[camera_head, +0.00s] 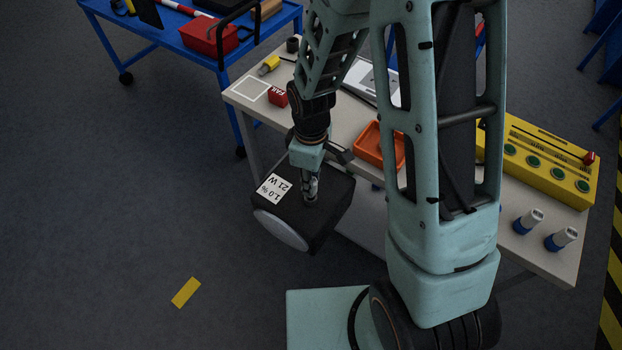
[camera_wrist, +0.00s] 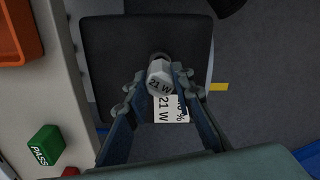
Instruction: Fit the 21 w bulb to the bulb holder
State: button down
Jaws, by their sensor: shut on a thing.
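My gripper (camera_head: 311,190) is shut on a bulb, whose pale faceted end marked 21 W (camera_wrist: 159,76) shows between the fingers in the wrist view. A black housing (camera_head: 330,212) with a pale round face at its lower front lies directly under the gripper, beside the table. A white label on it reads 21 W and 1.0 % (camera_head: 272,188). In the wrist view the black housing (camera_wrist: 110,60) fills the space behind the bulb. The bulb's far end meets a small dark round spot on the housing, likely the bulb holder; the fingers and bulb hide whether it is seated.
The pale table (camera_head: 350,125) bears an orange tray (camera_head: 371,145), a red block (camera_head: 278,97), a yellow unit (camera_head: 543,160) with green buttons, and two grey-and-blue cylinders (camera_head: 527,221) (camera_head: 561,239). A green PASS block (camera_wrist: 44,146) shows in the wrist view.

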jog(key=shift+f, duration=0.2)
jog(key=shift+f+b, duration=0.35)
jog(key=shift+b, duration=0.05)
jog(key=shift+f+b, duration=0.6)
jog(key=shift+f, duration=0.1)
jog(key=c, duration=1.6)
grip_release()
notch_tip(320, 180, up, 12)
jog(key=shift+r, duration=0.1)
